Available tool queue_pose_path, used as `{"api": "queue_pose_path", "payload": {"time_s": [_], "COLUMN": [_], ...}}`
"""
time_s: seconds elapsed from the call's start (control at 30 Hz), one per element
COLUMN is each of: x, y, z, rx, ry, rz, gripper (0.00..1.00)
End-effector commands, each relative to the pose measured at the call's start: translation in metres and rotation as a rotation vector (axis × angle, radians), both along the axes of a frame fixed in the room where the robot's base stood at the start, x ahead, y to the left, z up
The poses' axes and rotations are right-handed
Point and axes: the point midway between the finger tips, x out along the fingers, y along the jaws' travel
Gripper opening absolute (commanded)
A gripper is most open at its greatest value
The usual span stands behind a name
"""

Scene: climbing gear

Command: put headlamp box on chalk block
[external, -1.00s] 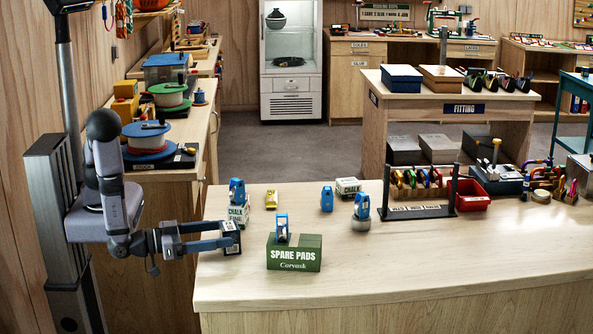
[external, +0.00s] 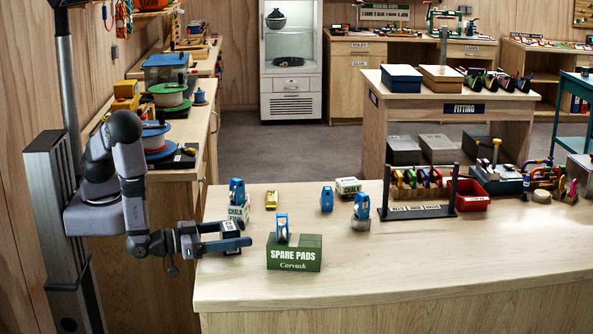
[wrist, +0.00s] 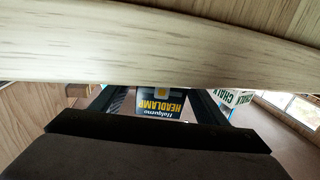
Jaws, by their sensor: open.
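The headlamp box (wrist: 160,104), dark with yellow lettering, shows between the two fingers in the wrist view. In the external view the headlamp box (external: 231,235) is at the counter's left edge, partly hidden by my fingers. My gripper (external: 245,235) is open, with its fingers on either side of the box; I cannot tell if they touch it. A white and green chalk block (external: 237,215) stands just behind the box, with a blue device on top. Its CHALK lettering also shows at the right in the wrist view (wrist: 238,97).
A green spare pads box (external: 294,254) with a blue device on it stands right of my gripper. Another white and green block (external: 348,186), blue devices and a yellow item (external: 271,199) stand farther back. A rack (external: 418,210) is right. The front right counter is clear.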

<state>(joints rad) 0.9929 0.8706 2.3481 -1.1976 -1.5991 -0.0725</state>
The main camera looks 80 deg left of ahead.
Motion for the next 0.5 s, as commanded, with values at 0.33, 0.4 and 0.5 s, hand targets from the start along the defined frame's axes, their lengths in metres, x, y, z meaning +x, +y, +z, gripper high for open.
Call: {"api": "queue_pose_path", "payload": {"time_s": [0.33, 0.4, 0.5], "x": [0.024, 0.024, 0.024], "y": [0.005, 0.005, 0.005], "z": [0.000, -0.001, -0.001], "rx": [0.000, 0.000, 0.000], "ry": [0.001, 0.001, 0.001], "rz": [-0.001, -0.001, -0.001], "gripper": [0.67, 0.67, 0.67]}}
